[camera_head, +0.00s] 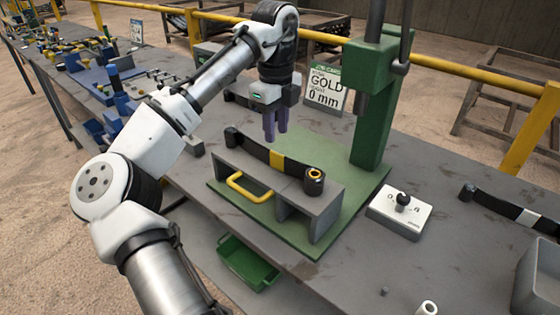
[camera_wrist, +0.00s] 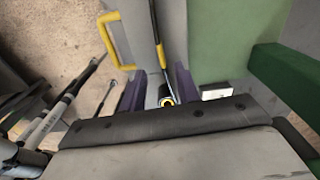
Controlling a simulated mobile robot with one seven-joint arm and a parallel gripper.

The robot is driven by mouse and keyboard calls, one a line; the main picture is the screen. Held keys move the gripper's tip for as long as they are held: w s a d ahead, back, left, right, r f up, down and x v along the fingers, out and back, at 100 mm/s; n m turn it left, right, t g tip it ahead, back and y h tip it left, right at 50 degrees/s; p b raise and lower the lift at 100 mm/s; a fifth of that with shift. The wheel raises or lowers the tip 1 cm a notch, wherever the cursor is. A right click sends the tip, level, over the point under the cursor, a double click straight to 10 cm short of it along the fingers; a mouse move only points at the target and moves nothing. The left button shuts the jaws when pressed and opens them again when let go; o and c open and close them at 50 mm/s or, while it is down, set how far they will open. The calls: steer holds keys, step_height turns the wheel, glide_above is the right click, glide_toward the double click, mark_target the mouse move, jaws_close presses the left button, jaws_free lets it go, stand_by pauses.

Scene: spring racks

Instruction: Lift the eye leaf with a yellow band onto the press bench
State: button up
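The eye leaf with a yellow band (camera_head: 277,157) is a dark, slightly curved strip with a rolled eye at its right end. It lies across the grey stand (camera_head: 325,208) on the green plate of the press bench (camera_head: 366,190). In the wrist view the leaf (camera_wrist: 154,25) runs lengthwise, its eye showing a yellow ring. My gripper (camera_head: 275,130) hangs just above the leaf, near the yellow band. In the wrist view its purple fingers (camera_wrist: 160,88) are apart, one on each side of the leaf in the picture, with nothing clamped between them.
A yellow handle (camera_head: 250,187) juts from the stand's front. A control box (camera_head: 400,212) and a white-banded leaf (camera_head: 520,213) lie right. A green bin (camera_head: 247,263) sits below.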

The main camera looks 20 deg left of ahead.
mark_target(279, 155)
steer(key=f, duration=0.2)
steer(key=f+p, duration=0.1)
steer(key=f, duration=0.5)
steer(key=shift+d+p, duration=0.25)
steer(key=shift+p, duration=0.15)
jaws_close()
steer(key=shift+r, duration=0.15)
